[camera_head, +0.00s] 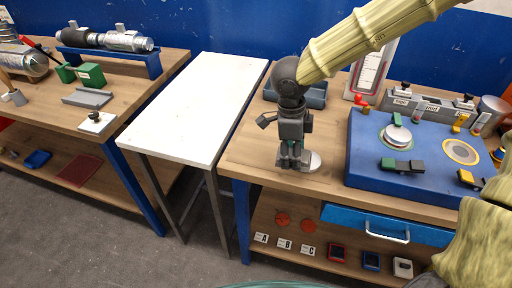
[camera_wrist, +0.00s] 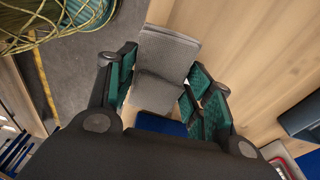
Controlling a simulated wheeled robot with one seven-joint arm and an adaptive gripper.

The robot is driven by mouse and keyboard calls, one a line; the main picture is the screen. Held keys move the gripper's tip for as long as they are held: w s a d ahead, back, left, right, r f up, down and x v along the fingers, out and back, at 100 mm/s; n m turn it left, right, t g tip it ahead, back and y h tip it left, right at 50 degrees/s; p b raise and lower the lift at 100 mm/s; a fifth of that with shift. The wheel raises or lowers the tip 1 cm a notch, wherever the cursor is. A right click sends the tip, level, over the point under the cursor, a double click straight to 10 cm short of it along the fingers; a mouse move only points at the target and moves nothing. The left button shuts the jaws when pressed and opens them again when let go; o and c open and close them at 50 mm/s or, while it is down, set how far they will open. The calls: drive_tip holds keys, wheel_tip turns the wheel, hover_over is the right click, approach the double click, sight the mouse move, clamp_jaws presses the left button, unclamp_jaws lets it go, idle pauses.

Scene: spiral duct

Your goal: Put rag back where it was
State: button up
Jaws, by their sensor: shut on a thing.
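My gripper (camera_head: 290,163) points down over the front left part of the right-hand workbench, its green-padded fingers close to the top. In the wrist view my gripper (camera_wrist: 165,92) is shut on a grey, folded piece that looks like the rag (camera_wrist: 168,52). The rag sits between the two pads and sticks out beyond them. In the head view a pale grey patch (camera_head: 313,161) shows just right of the fingertips; I cannot tell whether it is part of the rag. Whether the rag touches the bench top is not clear.
The wooden workbench (camera_head: 243,153) carries a blue fixture (camera_head: 362,165) to the right and a grey-blue tray (camera_head: 316,96) behind my gripper. A bare white table (camera_head: 200,105) stands left, with clear room. Another workbench (camera_head: 150,83) with tools is farther left.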

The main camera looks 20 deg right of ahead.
drive_tip(key=shift+s+d, duration=0.1)
drive_tip(key=shift+s, duration=0.05)
drive_tip(key=shift+f+m, duration=0.1)
drive_tip(key=shift+m, duration=0.2)
drive_tip(key=p, duration=0.3)
hover_over(257, 145)
drive_tip(key=shift+a+f, duration=0.2)
drive_tip(key=shift+f, duration=0.5)
drive_tip(key=shift+w+f+p, duration=0.2)
drive_tip(key=shift+f+p, duration=0.45)
drive_tip(key=shift+f, duration=1.15)
drive_tip(key=shift+s, duration=0.1)
drive_tip(key=o, duration=1)
drive_tip(key=shift+f, duration=0.15)
drive_tip(key=shift+o, duration=0.4)
